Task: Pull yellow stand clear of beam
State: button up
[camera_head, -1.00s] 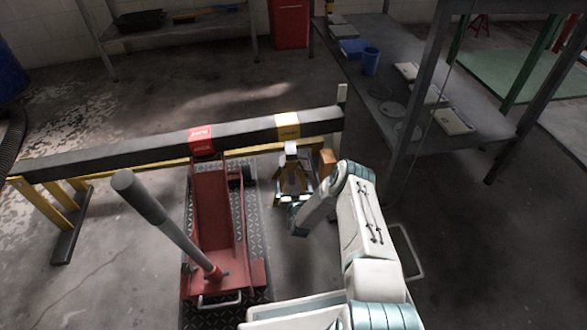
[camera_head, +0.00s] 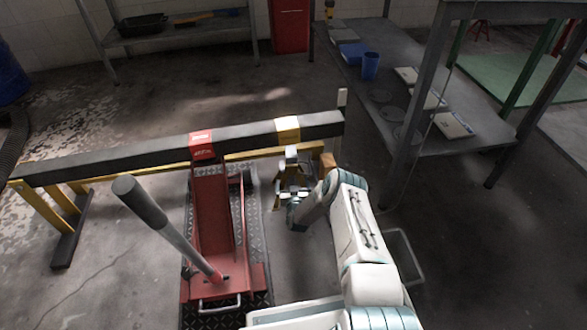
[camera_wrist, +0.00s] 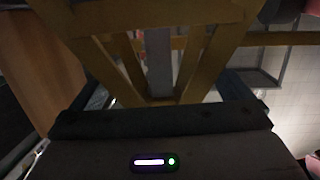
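The yellow stand (camera_head: 291,172) stands on the floor under the yellow-banded part of the beam (camera_head: 110,163), to the right of the red jack. Its grey top is close to the beam; I cannot tell whether they touch. My gripper (camera_head: 296,194) is low at the stand's near side. In the wrist view the stand's yellow legs (camera_wrist: 190,60) and grey post (camera_wrist: 159,62) fill the middle, right in front of my gripper. Dark finger parts show to either side of the legs. Whether they press on the stand is hidden.
The red jack (camera_head: 212,215) with its long grey handle (camera_head: 160,225) stands left of the gripper, its head under the beam's red band. A brown block (camera_head: 328,165) is right of the stand; it also shows in the wrist view (camera_wrist: 42,65). A workbench (camera_head: 440,150) stands at right.

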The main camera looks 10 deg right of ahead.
jog(key=s+p, duration=0.6)
jog(key=s, duration=0.5)
jog(key=shift+a+p, duration=0.2)
jog(key=shift+p, duration=0.1)
jog(key=shift+s, duration=0.15)
jog(key=s+p, duration=0.4)
jog(key=s, duration=0.7)
jog(key=shift+a+p, duration=0.2)
jog(key=shift+p, duration=0.2)
dwell(0.4)
